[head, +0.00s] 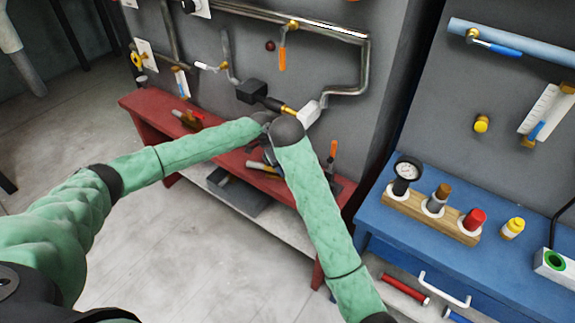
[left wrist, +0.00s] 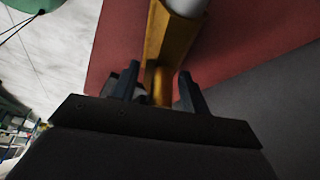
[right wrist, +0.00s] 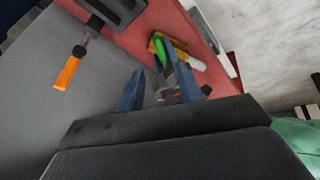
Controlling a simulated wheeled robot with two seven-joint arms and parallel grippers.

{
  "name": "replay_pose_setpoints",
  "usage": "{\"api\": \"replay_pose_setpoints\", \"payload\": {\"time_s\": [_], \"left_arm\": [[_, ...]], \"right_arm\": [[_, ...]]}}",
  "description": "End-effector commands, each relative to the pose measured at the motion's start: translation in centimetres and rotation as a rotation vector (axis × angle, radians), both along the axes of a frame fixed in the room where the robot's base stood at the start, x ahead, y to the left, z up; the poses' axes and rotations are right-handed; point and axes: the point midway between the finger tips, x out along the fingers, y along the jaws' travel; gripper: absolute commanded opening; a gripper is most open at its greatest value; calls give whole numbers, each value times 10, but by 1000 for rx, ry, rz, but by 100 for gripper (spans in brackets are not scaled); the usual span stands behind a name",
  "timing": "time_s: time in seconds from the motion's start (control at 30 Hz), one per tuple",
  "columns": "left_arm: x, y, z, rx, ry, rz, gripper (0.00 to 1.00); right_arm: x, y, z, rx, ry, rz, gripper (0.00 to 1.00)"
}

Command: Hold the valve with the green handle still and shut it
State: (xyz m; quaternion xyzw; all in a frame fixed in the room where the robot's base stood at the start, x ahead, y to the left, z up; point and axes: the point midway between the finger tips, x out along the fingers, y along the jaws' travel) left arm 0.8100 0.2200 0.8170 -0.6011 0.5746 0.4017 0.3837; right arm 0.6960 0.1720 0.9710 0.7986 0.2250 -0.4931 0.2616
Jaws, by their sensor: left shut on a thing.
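In the right wrist view a green handle (right wrist: 158,48) shows just ahead of my right gripper (right wrist: 153,72), beside a yellowish body and a white piece, in front of the red bench. My right gripper's fingers stand apart, with no clear grip on the handle. In the left wrist view my left gripper (left wrist: 159,74) is shut on a brass valve body (left wrist: 158,52), with a pale pipe end above it. I take this brass body to be the green-handled valve. In the head view my forearms cover the green handle and most of both grippers.
A red bench (head: 144,103) runs along the grey wall panel. An orange-handled clamp (head: 333,150) stands right of my grippers; it also shows in the right wrist view (right wrist: 68,72). Pipework (head: 366,65) crosses the panel above. A blue bench (head: 385,222) is at right.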

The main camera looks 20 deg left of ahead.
Motion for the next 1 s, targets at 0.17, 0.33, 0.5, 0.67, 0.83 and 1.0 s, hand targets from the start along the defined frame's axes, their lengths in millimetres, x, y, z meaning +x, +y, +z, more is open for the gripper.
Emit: {"api": "replay_pose_setpoints", "payload": {"time_s": [0.17,0.33,0.5,0.67,0.83,1.0], "left_arm": [[-1,0,-1,0,1,0,9],[-1,0,-1,0,1,0,9],[-1,-1,-1,0,1,0,9],[-1,0,-1,0,1,0,9],[-1,0,-1,0,1,0,9],[-1,0,-1,0,1,0,9]], "right_arm": [[-7,-1,15,1,-1,0,36],[-9,-2,19,-1,1,0,36],[-9,-2,19,-1,1,0,36],[-6,-2,23,0,-6,0,8],[12,-14,40,-18,-45,-9,0],[42,-44,52,-62,-84,-33,0]]}}
